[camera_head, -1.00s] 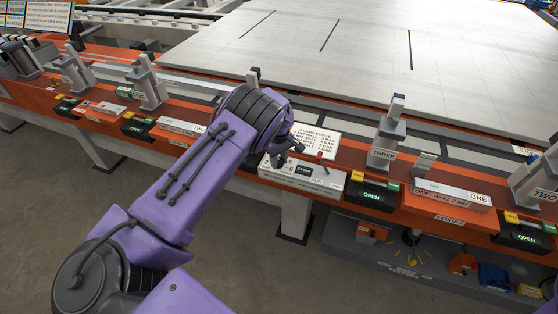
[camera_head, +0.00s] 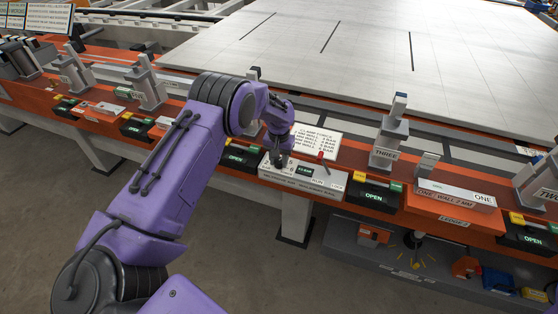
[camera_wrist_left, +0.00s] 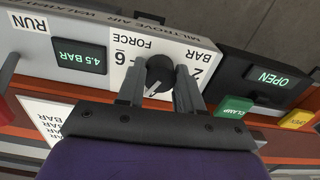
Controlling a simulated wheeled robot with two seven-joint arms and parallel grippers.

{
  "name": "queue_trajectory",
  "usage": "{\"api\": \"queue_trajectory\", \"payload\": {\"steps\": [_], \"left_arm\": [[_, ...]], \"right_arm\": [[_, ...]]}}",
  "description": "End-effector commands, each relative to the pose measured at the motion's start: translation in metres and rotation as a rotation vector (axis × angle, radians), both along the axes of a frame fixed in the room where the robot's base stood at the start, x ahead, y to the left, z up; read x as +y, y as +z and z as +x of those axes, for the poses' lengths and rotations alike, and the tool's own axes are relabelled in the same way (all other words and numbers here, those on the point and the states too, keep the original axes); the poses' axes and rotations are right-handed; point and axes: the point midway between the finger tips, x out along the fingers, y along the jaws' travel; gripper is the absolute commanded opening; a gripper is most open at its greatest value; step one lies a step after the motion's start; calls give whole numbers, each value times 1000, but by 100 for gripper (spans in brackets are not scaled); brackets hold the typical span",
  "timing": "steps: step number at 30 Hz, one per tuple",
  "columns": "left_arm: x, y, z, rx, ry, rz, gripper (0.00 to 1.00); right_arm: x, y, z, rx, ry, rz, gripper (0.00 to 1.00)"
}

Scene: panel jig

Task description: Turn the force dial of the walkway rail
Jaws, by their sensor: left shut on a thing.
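The force dial (camera_wrist_left: 158,75) is a black round knob with a pale pointer line, on a white control box (camera_wrist_left: 112,20). The box is lettered FORCE, 2, 6 and BAR around the dial. A green display (camera_wrist_left: 80,57) beside the dial reads 4.5 BAR. My left gripper (camera_wrist_left: 160,84) is shut on the dial, one finger on each side. In the head view the left gripper (camera_head: 278,160) reaches down to the left end of the control box (camera_head: 300,178), and its wrist hides the dial there. My right gripper is not in view.
A CLAMP FORCE card (camera_head: 316,140) stands behind the box, with a red-tipped lever (camera_head: 320,155) near it. A dark OPEN display (camera_head: 373,198) sits to the right. Clamp posts (camera_head: 388,140) line the orange rail. A large pale panel (camera_head: 370,55) lies behind.

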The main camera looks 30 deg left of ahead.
Motion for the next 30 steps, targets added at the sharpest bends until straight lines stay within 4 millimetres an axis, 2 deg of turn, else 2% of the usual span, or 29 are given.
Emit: {"api": "queue_trajectory", "payload": {"steps": [13, 30], "left_arm": [[0, -2, -2, 6, -288, -1, 5], [0, -2, -2, 7, -364, -1, 5]], "right_arm": [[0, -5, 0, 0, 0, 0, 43], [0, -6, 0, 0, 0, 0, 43]]}}
